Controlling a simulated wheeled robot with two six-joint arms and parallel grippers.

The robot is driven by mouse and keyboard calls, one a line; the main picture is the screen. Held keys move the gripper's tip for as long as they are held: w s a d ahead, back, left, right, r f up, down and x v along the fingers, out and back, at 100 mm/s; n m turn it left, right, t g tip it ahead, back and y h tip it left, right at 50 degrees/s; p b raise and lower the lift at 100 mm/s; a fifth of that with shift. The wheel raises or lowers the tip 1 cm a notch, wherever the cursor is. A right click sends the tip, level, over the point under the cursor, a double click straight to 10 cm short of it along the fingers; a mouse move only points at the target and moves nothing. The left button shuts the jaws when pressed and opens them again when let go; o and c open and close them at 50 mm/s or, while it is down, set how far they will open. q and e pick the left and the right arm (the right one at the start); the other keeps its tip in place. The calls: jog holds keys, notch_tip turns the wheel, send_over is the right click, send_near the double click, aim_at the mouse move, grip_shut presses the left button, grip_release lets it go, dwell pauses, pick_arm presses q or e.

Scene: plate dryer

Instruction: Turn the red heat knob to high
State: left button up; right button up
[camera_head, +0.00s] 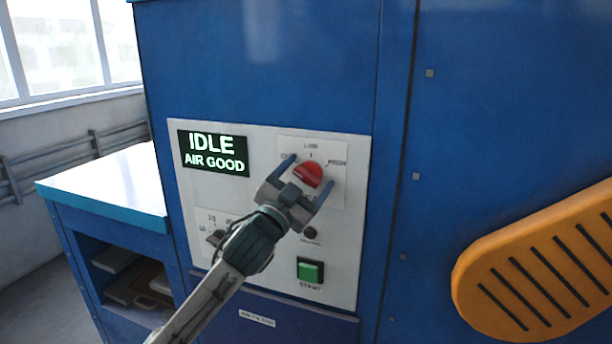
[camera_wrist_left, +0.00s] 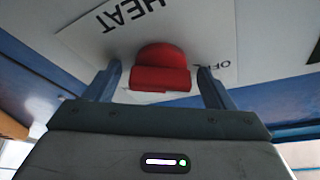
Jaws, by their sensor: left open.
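The red heat knob (camera_head: 308,174) sits at the upper right of the white control panel (camera_head: 350,220), with LOW and HIGH marks around it and an OFF mark in the wrist view. My left gripper (camera_head: 305,180) is open, with one finger on each side of the knob. In the left wrist view the knob (camera_wrist_left: 160,70) lies between the two fingers of the gripper (camera_wrist_left: 160,85), with a gap on both sides. Whether the fingertips touch the panel is not clear. The knob's exact pointer setting is hard to read. My right gripper is not in view.
A green display (camera_head: 213,153) reads IDLE, AIR GOOD. A green START button (camera_head: 310,271) and a lower dial (camera_head: 216,238) are on the panel. A blue side bench (camera_head: 105,185) stands left. An orange slotted part (camera_head: 540,270) is at right.

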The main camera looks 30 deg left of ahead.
pick_arm(q)
jog(key=shift+c, duration=0.5)
jog(key=c, duration=0.9)
jog(key=shift+r+m+h+p, duration=0.15)
jog(key=shift+m+h+p, duration=0.25)
jog(key=shift+m+p, duration=0.45)
jog(key=m+g+h+p, duration=0.1)
jog(key=m+p, duration=0.2)
jog(key=m+g+p, duration=0.1)
jog(key=m+p, duration=0.2)
jog(key=m+h+p, duration=0.1)
jog(key=m+p, duration=0.2)
jog(key=p, duration=0.1)
jog(key=shift+r+g+h, duration=0.15)
jog(key=shift+g+h, duration=0.15)
jog(key=shift+g, duration=0.1)
jog(key=shift+m+g+p, duration=0.5)
jog(key=shift+m+p, duration=0.35)
jog(key=shift+m, duration=0.4)
jog(key=m+g+p, duration=0.1)
jog(key=m, duration=0.3)
jog(key=shift+g, duration=0.4)
jog(key=m+g+y+p, duration=0.1)
jog(key=m+p, duration=0.1)
jog(key=m, duration=0.2)
jog(key=shift+y+p, duration=0.4)
jog(key=shift+f+m+g+y+p, duration=0.25)
jog(key=shift+m+g+y+p, duration=0.3)
jog(key=shift+m, duration=0.35)
